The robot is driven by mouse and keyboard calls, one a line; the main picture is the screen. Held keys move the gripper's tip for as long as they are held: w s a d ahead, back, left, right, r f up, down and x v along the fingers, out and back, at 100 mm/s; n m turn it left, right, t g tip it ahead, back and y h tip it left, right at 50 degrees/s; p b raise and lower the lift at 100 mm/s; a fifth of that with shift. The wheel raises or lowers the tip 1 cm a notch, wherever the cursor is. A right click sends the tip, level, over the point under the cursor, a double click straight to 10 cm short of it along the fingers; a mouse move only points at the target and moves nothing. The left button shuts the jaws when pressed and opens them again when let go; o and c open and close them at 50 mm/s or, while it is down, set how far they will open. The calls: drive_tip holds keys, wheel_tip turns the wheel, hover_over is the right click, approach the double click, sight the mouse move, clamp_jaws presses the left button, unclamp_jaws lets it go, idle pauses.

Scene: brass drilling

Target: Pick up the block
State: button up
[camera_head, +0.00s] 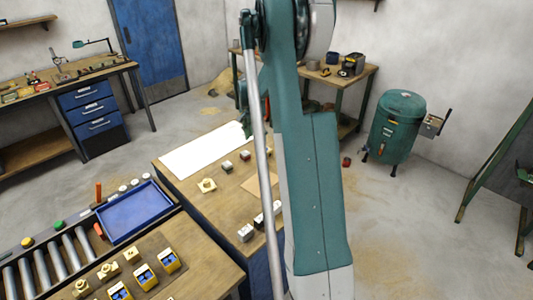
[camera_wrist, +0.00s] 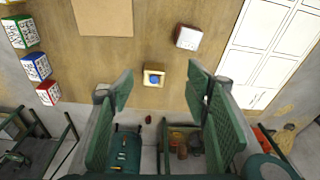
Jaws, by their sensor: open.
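In the wrist view my gripper (camera_wrist: 160,86) is open, with its two green ribbed fingers apart. A small brass-coloured square block (camera_wrist: 154,76) with a blue centre shows between the fingertips on the wooden table; no finger appears to touch it. A white block with a red-brown edge (camera_wrist: 187,37) lies farther up. Lettered blocks in green (camera_wrist: 22,31), blue (camera_wrist: 37,67) and red (camera_wrist: 48,93) form a row at the left. Which block is meant is not clear. In the head view my arm hides most of the gripper and part of the table.
The wooden table (camera_head: 188,172) carries a white sheet (camera_head: 203,150), a brass nut-like part (camera_head: 207,185) and several small blocks. A blue tray (camera_head: 134,213) stands by rollers at the left. A green drum (camera_head: 396,126) stands on the floor at the right.

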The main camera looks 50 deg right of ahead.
drive_tip(key=m, duration=0.1)
hover_over(267, 149)
drive_tip(key=a, duration=0.2)
drive_tip(key=shift+g, duration=0.3)
drive_tip(key=f, duration=0.5)
drive_tip(key=shift+s+d, duration=0.15)
drive_tip(key=shift+d, duration=0.05)
drive_tip(key=shift+d+f+p, duration=0.2)
drive_tip(key=shift+f+p, duration=0.1)
drive_tip(key=shift+f, duration=0.9)
drive_tip(key=shift+f, duration=0.1)
drive_tip(key=shift+d+f, duration=0.25)
drive_tip(key=shift+f, duration=1)
drive_tip(key=shift+d+f, duration=0.2)
drive_tip(key=shift+f, duration=1.05)
drive_tip(key=shift+c, duration=0.7)
drive_tip(key=c, duration=1.2)
drive_tip(key=shift+r, duration=0.1)
